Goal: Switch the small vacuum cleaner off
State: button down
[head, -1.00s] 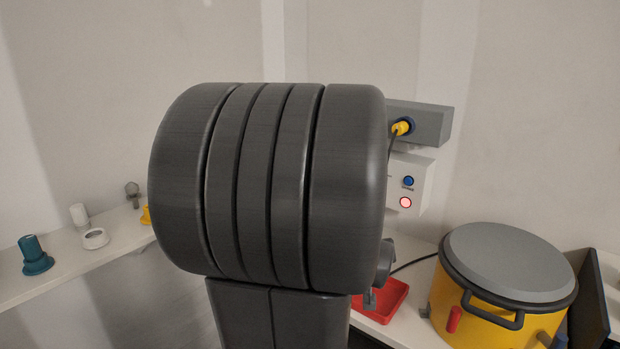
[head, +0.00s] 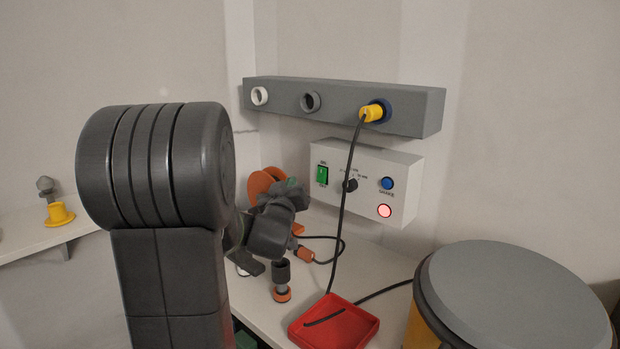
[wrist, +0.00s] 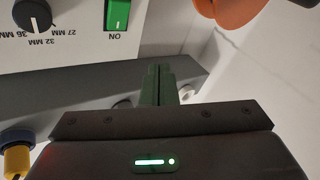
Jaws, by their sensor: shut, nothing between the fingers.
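The small vacuum cleaner is probably the yellow drum with a grey lid (head: 510,300) at the lower right of the head view. A white control box (head: 405,170) on the wall carries a green rocker switch (head: 322,175), a black dial (head: 350,185), a blue button (head: 387,183) and a lit red button (head: 385,211). My gripper (head: 292,183) is left of the box, near the green switch. In the wrist view my gripper (wrist: 158,83) is shut and empty, its fingertips apart from the green switch (wrist: 117,14), which appears upside down beside "ON".
A grey rail (head: 420,110) above the box holds a yellow plug (head: 372,113) with a hanging black cable. An orange round thing (head: 258,186) is behind my gripper. Below are a red tray (head: 360,325) and a dark, orange-based piece (head: 282,292).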

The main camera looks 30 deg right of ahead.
aim_at(317, 172)
jog(key=w+d+f+b, duration=0.1)
jog(key=w+d, duration=0.2)
jog(key=d, duration=0.5)
jog(key=shift+f+b, duration=0.2)
jog(key=shift+b, duration=0.1)
jog(key=shift+w+d, duration=0.15)
dwell(2.0)
jog(key=shift+w+d+f+b, duration=0.1)
jog(key=shift+d+b, duration=0.15)
jog(key=shift+b, duration=0.15)
jog(key=shift+d+r+b, duration=0.3)
jog(key=shift+r, duration=0.05)
dwell(1.1)
jog(key=shift+a+f+b, duration=0.2)
jog(key=shift+b, duration=0.1)
dwell(0.4)
